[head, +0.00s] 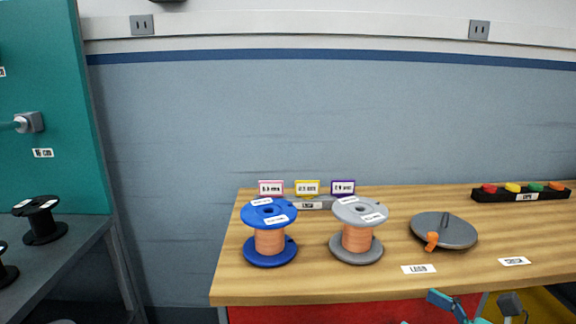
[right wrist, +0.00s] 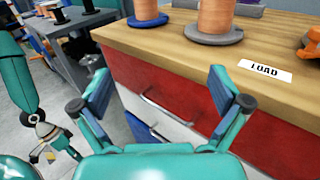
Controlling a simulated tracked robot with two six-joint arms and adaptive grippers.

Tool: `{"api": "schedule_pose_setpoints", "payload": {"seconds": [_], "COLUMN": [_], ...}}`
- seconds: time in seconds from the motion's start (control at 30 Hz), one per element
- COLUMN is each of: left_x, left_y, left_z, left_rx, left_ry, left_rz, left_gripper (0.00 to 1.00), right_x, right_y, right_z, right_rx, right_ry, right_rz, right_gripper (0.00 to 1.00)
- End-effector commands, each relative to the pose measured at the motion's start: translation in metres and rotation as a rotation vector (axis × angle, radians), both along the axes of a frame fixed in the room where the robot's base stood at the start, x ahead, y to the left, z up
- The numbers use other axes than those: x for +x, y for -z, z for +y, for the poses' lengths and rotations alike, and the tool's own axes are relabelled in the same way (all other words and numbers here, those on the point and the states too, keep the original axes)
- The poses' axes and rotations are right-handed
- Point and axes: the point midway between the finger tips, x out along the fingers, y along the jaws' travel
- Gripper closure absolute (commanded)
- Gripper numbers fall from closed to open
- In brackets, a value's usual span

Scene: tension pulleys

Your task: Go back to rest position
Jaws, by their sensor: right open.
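My right gripper (head: 476,304) shows at the bottom edge of the head view, in front of the wooden bench (head: 300,288). In the right wrist view its two teal fingers (right wrist: 162,92) are spread wide with nothing between them, before the bench's front edge. A teal arm link, which looks like my left arm, stands at the left of the right wrist view. The small dark end below it (right wrist: 48,148) is too unclear to show open or shut jaws. My left gripper is not in the head view.
A blue spool (head: 269,253) and a grey spool (head: 357,250), both with copper wire, stand on the bench. Right of them are a grey disc (head: 443,231) with an orange handle and a button strip (head: 521,194). A dark table (head: 60,262) with black spools is left.

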Motion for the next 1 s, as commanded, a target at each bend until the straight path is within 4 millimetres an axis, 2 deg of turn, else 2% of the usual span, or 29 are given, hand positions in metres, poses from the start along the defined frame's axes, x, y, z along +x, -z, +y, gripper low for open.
{"api": "schedule_pose_setpoints", "payload": {"seconds": [0.23,0.37,0.47,0.57,0.63,0.73,0.8,0.9,1.0], "left_x": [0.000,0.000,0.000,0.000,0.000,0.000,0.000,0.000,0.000], "left_y": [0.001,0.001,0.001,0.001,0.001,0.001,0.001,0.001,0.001], "left_z": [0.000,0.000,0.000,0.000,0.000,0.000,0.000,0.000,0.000], "left_rx": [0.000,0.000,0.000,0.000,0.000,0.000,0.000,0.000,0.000], "left_ry": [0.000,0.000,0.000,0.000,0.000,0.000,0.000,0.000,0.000], "left_rz": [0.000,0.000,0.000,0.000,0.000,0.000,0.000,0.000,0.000], "left_gripper": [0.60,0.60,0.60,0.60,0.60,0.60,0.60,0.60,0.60], "right_x": [0.001,-0.009,-0.026,-0.053,-0.084,-0.134,-0.172,-0.223,-0.248], "right_y": [0.052,0.088,0.125,0.171,0.212,0.269,0.306,0.359,0.398], "right_z": [0.045,0.072,0.096,0.122,0.140,0.154,0.156,0.144,0.127], "right_rx": [0.040,0.019,-0.029,-0.117,-0.217,-0.395,-0.538,-0.781,-0.999], "right_ry": [-0.131,-0.224,-0.317,-0.442,-0.563,-0.757,-0.913,-1.164,-1.361], "right_rz": [0.117,0.195,0.269,0.348,0.400,0.434,0.415,0.296,0.080], "right_gripper": [0.01,0.01,0.01,0.01,0.01,0.01,0.01,0.01,0.01]}}
